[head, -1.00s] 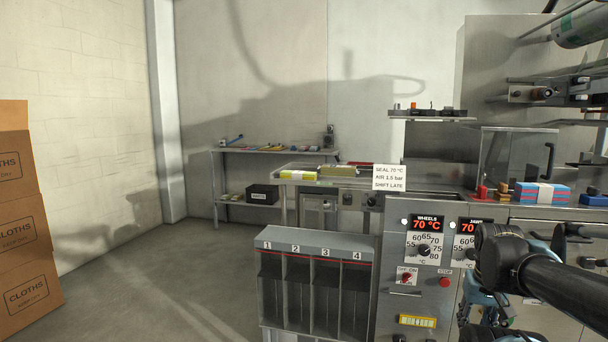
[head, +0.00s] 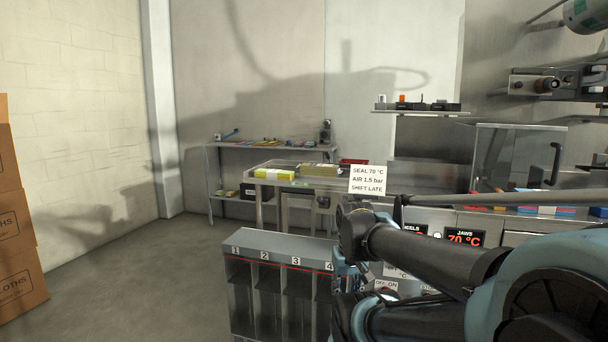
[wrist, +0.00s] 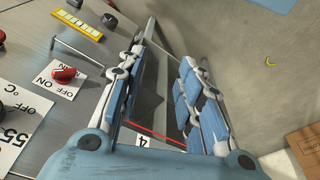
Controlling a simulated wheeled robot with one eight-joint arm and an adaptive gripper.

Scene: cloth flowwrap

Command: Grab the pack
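A yellow pack (head: 274,174) with a pale band lies on the steel table (head: 262,183) at the back in the head view. An olive-coloured pack (head: 320,170) lies to its right. A blue and red pack (head: 536,210) sits on the machine top at the right, partly hidden by my arm. I cannot tell which one is meant. My gripper (wrist: 166,48) is open and empty in the wrist view, above the numbered bins and the control panel. In the head view it is mostly hidden behind my arm, well in front of the yellow pack.
Numbered bins (head: 280,252) stand in front of the table. A sign (head: 369,180) stands at the table's right end. A shelf (head: 262,148) with tools is against the back wall. Cartons (head: 15,225) stand at the left. Floor between cartons and bins is clear.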

